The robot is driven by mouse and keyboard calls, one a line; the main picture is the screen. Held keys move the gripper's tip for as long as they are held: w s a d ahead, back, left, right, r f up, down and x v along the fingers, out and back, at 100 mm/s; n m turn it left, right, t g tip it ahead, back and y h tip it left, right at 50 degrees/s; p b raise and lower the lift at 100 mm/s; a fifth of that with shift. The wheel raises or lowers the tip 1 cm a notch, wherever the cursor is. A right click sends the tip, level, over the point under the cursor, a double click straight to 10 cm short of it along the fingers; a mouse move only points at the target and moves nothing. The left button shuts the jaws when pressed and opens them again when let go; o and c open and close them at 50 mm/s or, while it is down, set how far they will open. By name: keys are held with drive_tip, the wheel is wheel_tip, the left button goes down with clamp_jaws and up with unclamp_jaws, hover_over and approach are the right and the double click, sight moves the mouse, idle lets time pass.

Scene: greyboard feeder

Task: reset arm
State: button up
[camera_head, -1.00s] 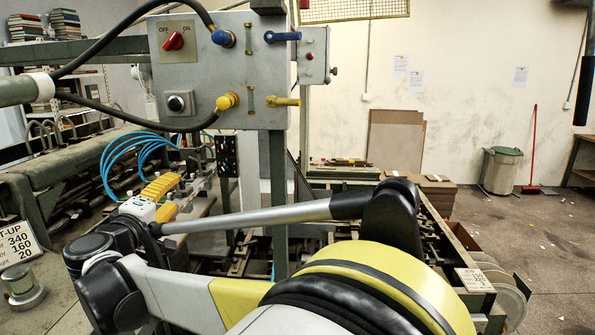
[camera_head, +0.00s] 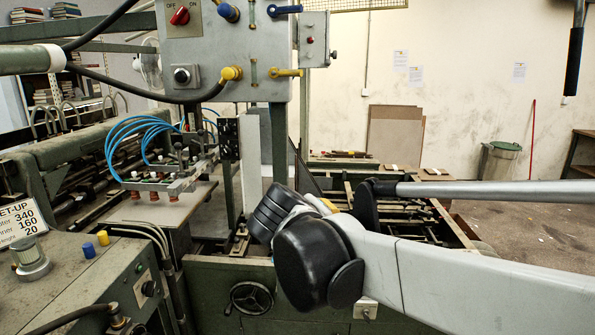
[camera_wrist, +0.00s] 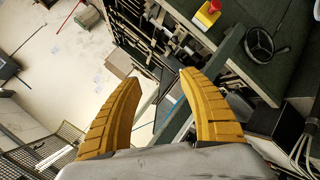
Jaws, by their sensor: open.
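My gripper (camera_wrist: 160,77) shows in the wrist view as two yellow ribbed fingers, spread wide apart with nothing between them. Past the fingertips are the green machine frame and the floor. In the head view my arm comes in from the right and ends near the middle, in front of the machine. The gripper is mostly hidden there behind my black wrist joints; only a bit of yellow shows.
A grey control box (camera_head: 215,52) on a post stands left of my arm. A suction-cup bar (camera_head: 165,183) with blue hoses is further left. A handwheel (camera_head: 250,297) is on the machine's front, below my wrist. Open floor and a bin (camera_head: 501,161) are at the right.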

drive_tip(key=s+d+f+m+g+y+b, duration=0.2)
drive_tip(key=s+d+f+m+g+b, duration=0.15)
drive_tip(key=s+d+f, duration=0.9)
drive_tip(key=s+d+f+m+y+b, duration=0.1)
drive_tip(key=s+f+m+y+b, duration=0.1)
drive_tip(key=s+f+m, duration=0.2)
drive_tip(key=s+f, duration=0.3)
drive_tip(key=s, duration=0.4)
drive_tip(key=shift+s+d+f, duration=0.3)
drive_tip(key=shift+s, duration=0.05)
drive_tip(key=shift+c, duration=0.4)
